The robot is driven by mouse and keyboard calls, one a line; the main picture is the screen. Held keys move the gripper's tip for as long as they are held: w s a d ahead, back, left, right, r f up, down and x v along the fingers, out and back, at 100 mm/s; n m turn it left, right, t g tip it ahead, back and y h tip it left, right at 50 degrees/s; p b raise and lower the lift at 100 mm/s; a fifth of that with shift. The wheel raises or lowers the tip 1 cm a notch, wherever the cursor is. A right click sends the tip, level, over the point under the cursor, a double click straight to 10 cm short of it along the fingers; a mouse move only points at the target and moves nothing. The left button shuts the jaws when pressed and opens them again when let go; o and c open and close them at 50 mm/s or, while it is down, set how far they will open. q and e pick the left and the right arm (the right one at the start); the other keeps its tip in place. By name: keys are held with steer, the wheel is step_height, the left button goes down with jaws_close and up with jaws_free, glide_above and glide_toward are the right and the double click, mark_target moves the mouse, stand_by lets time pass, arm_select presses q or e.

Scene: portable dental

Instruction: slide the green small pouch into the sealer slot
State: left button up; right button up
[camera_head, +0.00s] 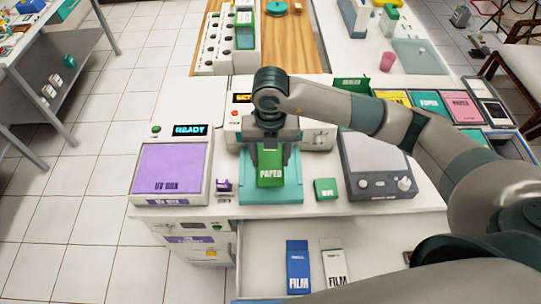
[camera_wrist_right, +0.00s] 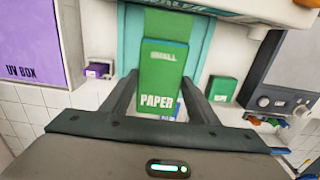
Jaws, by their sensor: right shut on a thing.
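The green small pouch (camera_head: 270,172), marked PAPER, is upright in the jaws of my right gripper (camera_head: 270,152). In the right wrist view the pouch (camera_wrist_right: 163,62) is between the two dark fingers of the gripper (camera_wrist_right: 163,95), which are shut on it. The white sealer (camera_head: 318,137) stands just behind, partly covered by my right arm, with a teal plate (camera_head: 289,190) at its front. The pouch is over this plate; I cannot tell whether it touches. The sealer slot is hidden behind the gripper. My left gripper is not in view.
A purple-topped UV box (camera_head: 170,168) reading READY stands left, with a small purple box (camera_head: 223,186) beside it. A green wipe box (camera_head: 326,188) and a grey device (camera_head: 378,165) stand right. An open drawer (camera_head: 262,255) below holds film packs (camera_head: 298,262).

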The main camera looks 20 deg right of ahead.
steer(key=shift+f+b, duration=1.65)
steer(key=shift+f, duration=1.4)
steer(key=shift+w+d+b, duration=0.2)
steer(key=shift+w+b, duration=0.2)
steer(key=shift+w, duration=0.3)
steer(key=shift+w+d+b, duration=0.2)
steer(key=shift+w+b, duration=0.25)
steer(key=shift+w, duration=0.25)
steer(key=shift+w+d+b, duration=0.2)
steer(key=shift+w+b, duration=0.2)
steer(key=shift+w, duration=0.3)
steer(key=shift+f, duration=0.1)
steer(key=o, duration=1.1)
steer(key=shift+o, duration=0.2)
steer(key=shift+b, duration=0.3)
